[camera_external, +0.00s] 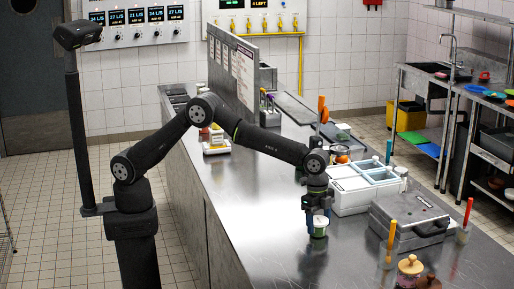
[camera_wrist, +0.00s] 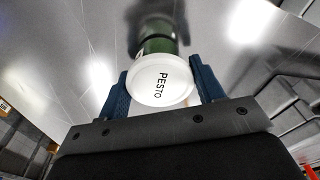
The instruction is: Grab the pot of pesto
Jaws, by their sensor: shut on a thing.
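The pot of pesto (camera_wrist: 162,80) has a white lid lettered PESTO and a green body. In the wrist view it sits between the two blue fingers of my gripper (camera_wrist: 162,88), which are shut on it at the lid. In the external view the pot (camera_external: 319,227) is below my gripper (camera_external: 318,214), over the steel counter. It looks upright. I cannot tell whether its base touches the counter or is slightly above it.
A white container unit (camera_external: 350,205) stands just right of my gripper. A grey lidded press (camera_external: 408,222) is farther right, with a jar (camera_external: 410,268) near the front edge. The counter (camera_external: 240,200) left of the pot is clear.

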